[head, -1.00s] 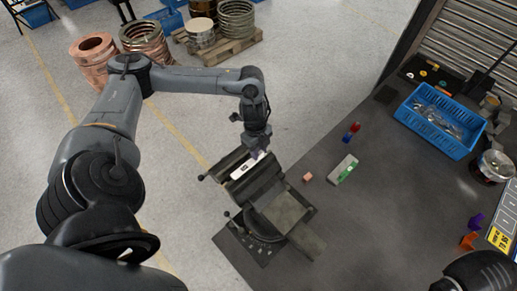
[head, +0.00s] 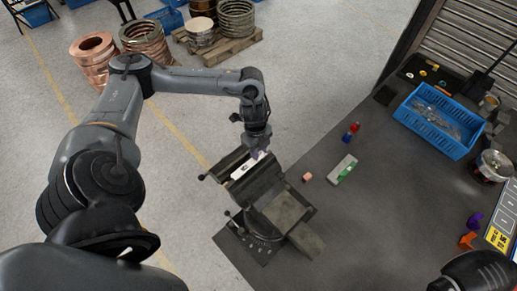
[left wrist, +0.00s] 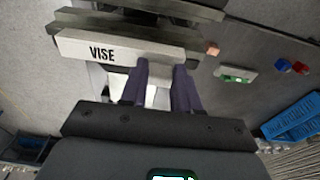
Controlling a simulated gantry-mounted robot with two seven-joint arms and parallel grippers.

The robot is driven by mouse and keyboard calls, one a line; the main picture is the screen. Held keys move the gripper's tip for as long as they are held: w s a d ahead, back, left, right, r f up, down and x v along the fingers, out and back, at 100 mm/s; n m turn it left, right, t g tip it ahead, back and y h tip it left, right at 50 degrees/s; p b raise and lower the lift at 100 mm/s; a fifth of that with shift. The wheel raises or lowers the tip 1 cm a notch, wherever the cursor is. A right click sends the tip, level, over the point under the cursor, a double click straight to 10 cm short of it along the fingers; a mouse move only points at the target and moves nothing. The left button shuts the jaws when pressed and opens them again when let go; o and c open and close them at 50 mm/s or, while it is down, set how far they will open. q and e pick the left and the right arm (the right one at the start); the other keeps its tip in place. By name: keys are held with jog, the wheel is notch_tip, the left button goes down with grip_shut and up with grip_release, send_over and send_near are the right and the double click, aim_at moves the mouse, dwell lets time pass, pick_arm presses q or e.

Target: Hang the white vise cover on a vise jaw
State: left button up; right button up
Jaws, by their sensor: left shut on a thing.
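The white vise cover (head: 242,171), a long bar marked VISE, is at the far-left jaw of the grey vise (head: 284,211). In the left wrist view the cover (left wrist: 108,48) lies along the dark vise jaw (left wrist: 140,27). Whether it rests on the jaw or is just above it, I cannot tell. My left gripper (head: 258,153) is above the jaw, shut on the cover near one end. Its purple fingers (left wrist: 164,68) show in the left wrist view. My right gripper is out of view.
The vise stands at the left edge of the dark workbench (head: 370,220). On the bench are a pink cube (head: 307,177), a grey-and-green block (head: 343,169), a red-and-blue item (head: 351,131) and a blue crate (head: 436,121). The bench middle is clear.

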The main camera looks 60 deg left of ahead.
pick_arm(q)
jog(key=shift+f, duration=0.45)
dwell(0.5)
jog(key=shift+f+b, duration=0.3)
jog(key=shift+f, duration=0.1)
dwell(0.6)
jog(key=shift+f, duration=0.2)
dwell(0.3)
jog(key=shift+f, duration=0.15)
dwell(0.6)
jog(key=shift+f+p, duration=0.15)
jog(key=shift+p, duration=0.15)
dwell(0.3)
jog(key=o, duration=1.1)
